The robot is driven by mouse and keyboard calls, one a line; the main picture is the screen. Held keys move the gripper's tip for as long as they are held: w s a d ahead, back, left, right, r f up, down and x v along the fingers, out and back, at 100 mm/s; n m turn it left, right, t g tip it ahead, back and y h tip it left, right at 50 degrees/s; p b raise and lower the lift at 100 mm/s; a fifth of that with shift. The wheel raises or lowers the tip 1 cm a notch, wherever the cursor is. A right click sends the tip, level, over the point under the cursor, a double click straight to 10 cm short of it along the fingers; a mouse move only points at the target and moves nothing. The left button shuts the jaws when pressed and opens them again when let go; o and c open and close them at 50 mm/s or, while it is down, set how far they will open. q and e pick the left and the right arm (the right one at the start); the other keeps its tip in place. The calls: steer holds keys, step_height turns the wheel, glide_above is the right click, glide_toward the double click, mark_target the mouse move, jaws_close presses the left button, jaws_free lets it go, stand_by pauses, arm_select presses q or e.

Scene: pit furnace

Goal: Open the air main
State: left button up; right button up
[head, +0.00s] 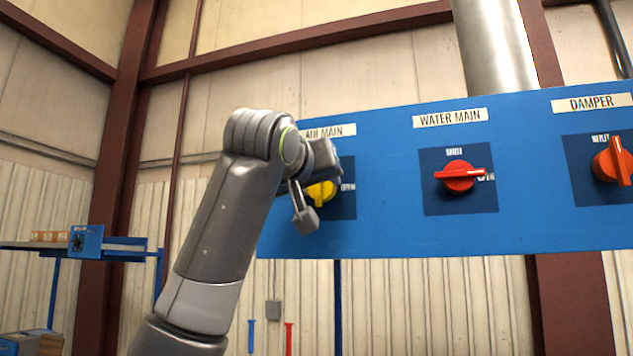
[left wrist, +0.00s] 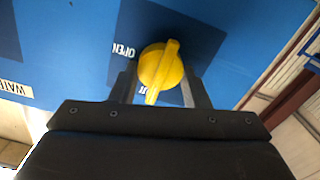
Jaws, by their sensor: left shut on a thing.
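The yellow air main knob (head: 324,189) sits on the blue panel (head: 390,235), under a label partly covered by my arm. My left gripper (head: 317,194) is at the knob, one finger showing at its lower left. In the left wrist view the fingers stand on both sides of the knob (left wrist: 162,65), shut on it. There its raised bar runs nearly along the view's vertical, tilted slightly, its lower end near a partly hidden label. The OPEN label (left wrist: 124,50) lies to the knob's left there. My right gripper is not in view.
A red water main knob (head: 460,176), its bar about level, and an orange-red damper knob (head: 612,162) are on the same panel to the right. A blue shelf (head: 135,250) stands at the far left. A metal duct (head: 492,45) rises behind the panel.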

arm_select(q)
steer(key=shift+m, duration=0.3)
steer(key=m, duration=1.7)
steer(key=shift+s+d+f+b, duration=0.1)
steer(key=shift+d+f+b, duration=0.05)
steer(key=shift+d+b, duration=0.2)
steer(key=shift+a, duration=0.1)
steer(key=o, duration=1)
